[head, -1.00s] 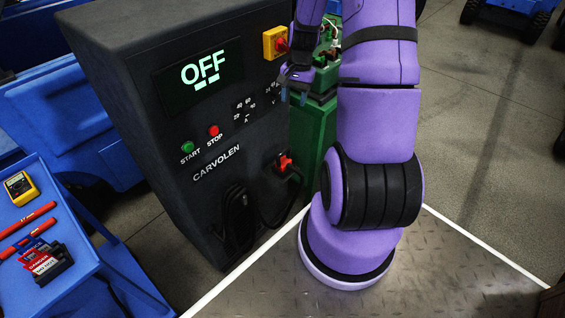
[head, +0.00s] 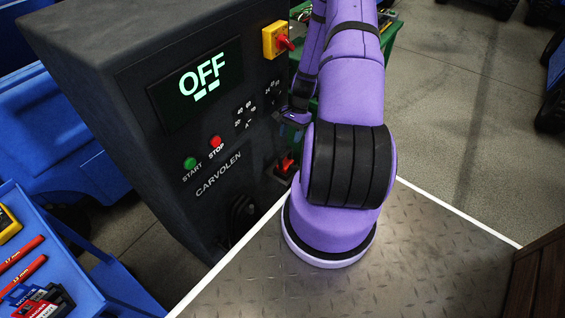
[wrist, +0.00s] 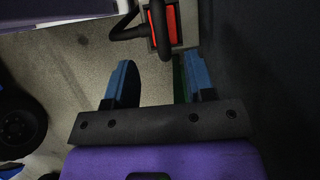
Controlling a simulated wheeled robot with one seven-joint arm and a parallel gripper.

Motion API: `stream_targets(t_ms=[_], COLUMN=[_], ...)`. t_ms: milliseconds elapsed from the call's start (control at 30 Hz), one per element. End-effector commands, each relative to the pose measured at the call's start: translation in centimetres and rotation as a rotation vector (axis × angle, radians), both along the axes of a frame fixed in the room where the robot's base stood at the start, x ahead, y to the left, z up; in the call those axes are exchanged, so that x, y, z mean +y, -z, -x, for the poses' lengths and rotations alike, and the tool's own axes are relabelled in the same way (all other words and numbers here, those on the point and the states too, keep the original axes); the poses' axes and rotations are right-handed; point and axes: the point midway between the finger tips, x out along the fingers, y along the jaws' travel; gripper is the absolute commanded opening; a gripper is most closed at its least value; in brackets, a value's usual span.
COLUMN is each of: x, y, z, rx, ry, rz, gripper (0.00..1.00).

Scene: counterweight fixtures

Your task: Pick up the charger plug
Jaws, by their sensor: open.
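The charger plug (head: 287,163), red and black, sits at the lower right side of the dark charger cabinet (head: 205,170). In the wrist view, what looks like the plug (wrist: 174,26) shows at the top as a red part with a thick black cable looping left, against a pale grey piece. My gripper (head: 293,118) is just above the plug in the head view, partly hidden by my arm. In the wrist view, the two blue fingers of my gripper (wrist: 160,80) are spread with nothing between them. The plug lies beyond the fingertips, apart from them.
The cabinet display (head: 203,77) reads OFF. A yellow and red switch (head: 276,40) is at the cabinet's upper right. A black coiled cable (head: 243,215) hangs low on its front. A green cart (head: 390,35) stands behind my arm. A blue tool cart (head: 75,265) is at lower left.

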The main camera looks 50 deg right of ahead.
Motion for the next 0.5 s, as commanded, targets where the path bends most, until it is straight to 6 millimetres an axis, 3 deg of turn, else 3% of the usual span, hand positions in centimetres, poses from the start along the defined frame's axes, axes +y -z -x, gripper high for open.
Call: stream_targets(t_ms=[100, 500], x=[0.7, 2.1], y=[1.6, 4.7], z=[0.0, 0.1], rx=[0.001, 0.000], ry=[-0.001, -0.002], rz=[-0.002, -0.002], gripper=[0.49, 0.49])
